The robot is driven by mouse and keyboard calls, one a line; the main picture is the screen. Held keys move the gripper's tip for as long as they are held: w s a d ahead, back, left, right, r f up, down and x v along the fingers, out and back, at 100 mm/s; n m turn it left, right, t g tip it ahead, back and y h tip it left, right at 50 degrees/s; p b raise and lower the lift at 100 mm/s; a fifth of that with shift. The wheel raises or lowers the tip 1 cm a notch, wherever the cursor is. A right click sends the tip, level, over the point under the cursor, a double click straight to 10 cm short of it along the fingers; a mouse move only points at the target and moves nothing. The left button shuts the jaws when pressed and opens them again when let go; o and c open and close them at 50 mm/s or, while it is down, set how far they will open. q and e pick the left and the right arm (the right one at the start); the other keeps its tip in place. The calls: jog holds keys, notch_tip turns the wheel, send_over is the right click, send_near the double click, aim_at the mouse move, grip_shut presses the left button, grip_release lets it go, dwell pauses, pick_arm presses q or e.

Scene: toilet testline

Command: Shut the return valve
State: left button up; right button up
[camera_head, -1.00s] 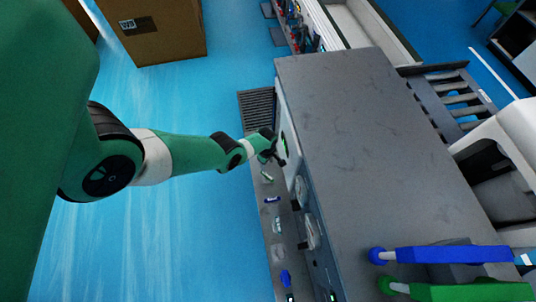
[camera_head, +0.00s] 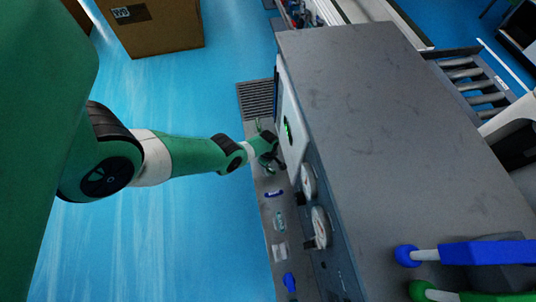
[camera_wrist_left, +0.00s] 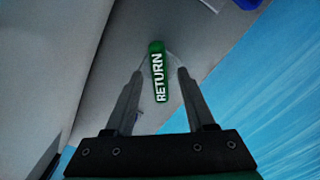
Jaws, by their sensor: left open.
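The return valve's green handle (camera_wrist_left: 158,65), with white RETURN lettering, shows in the left wrist view. It lies lengthwise between the two fingers of my left gripper (camera_wrist_left: 160,74), with a gap on each side. The gripper is open and holds nothing. In the head view my left gripper (camera_head: 270,163) is over the grey ledge at the foot of the machine's front. The RETURN handle cannot be made out clearly there, near the gripper. My right gripper is not in view.
The grey machine (camera_head: 395,120) stands right of my left arm, with round gauges (camera_head: 319,226) on its front. A dark blue handle (camera_head: 274,193) and a brighter blue one (camera_head: 290,282) are further along the ledge. A cardboard box (camera_head: 155,28) stands on the open blue floor.

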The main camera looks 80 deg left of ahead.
pick_arm(q)
jog(key=shift+f, duration=0.15)
grip_shut()
jog(key=shift+m, duration=0.4)
jog(key=m, duration=0.2)
jog(key=shift+m, duration=2.2)
